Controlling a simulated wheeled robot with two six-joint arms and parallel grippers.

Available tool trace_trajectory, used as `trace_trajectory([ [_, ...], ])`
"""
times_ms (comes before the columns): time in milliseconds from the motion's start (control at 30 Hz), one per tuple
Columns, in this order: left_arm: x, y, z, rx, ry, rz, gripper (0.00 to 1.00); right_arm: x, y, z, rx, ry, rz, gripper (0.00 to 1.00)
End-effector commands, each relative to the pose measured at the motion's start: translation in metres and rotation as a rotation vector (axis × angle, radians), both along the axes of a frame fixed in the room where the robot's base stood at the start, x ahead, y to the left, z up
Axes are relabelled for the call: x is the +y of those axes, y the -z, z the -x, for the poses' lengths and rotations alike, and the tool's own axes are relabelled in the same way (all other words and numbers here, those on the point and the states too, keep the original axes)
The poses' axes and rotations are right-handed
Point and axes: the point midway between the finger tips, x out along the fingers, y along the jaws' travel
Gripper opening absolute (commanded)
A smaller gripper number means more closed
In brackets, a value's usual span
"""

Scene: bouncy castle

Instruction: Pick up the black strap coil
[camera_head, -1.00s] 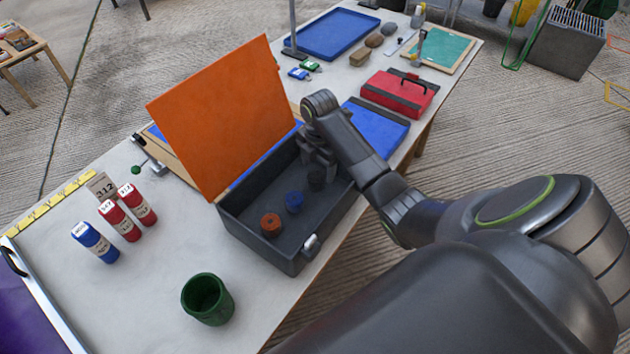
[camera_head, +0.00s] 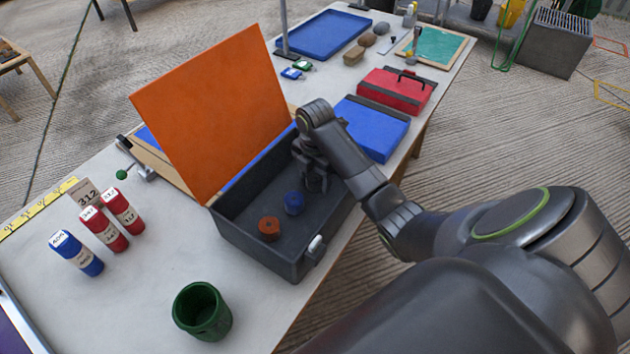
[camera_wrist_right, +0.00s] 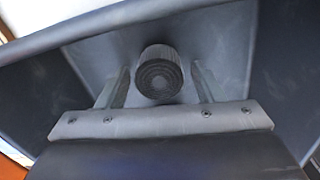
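The black strap coil (camera_wrist_right: 160,75) is a dark ribbed cylinder inside the grey toolbox (camera_head: 262,250) with the raised orange lid (camera_head: 215,110). My right gripper (camera_wrist_right: 161,82) is open, with one finger on each side of the coil and a visible gap on both sides. In the head view my right gripper (camera_head: 314,182) reaches down into the right end of the box and largely hides the coil. An orange coil (camera_head: 269,228) and a blue coil (camera_head: 294,203) stand in the same box. My left gripper is not in view.
The box walls are close around my right gripper. A blue case (camera_head: 371,128) and a red case (camera_head: 396,90) lie beyond it.

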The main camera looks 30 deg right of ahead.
Motion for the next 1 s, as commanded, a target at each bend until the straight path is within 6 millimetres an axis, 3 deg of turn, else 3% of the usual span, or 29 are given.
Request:
trace_trajectory([
  [67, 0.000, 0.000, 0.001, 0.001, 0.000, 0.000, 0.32, 0.000, 0.000, 0.000, 0.000, 0.000, 0.000, 0.50],
  [300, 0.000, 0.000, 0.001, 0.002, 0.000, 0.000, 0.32, 0.000, 0.000, 0.000, 0.000, 0.000, 0.000, 0.19],
  [667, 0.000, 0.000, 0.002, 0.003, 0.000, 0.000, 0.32, 0.000, -0.006, 0.000, -0.001, 0.001, 0.001, 0.19],
  [833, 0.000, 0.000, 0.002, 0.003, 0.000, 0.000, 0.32, 0.000, -0.028, -0.001, -0.006, -0.001, 0.002, 0.18],
  [1000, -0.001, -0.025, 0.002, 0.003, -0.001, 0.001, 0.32, 0.000, -0.064, 0.000, 0.000, 0.001, 0.001, 0.18],
])
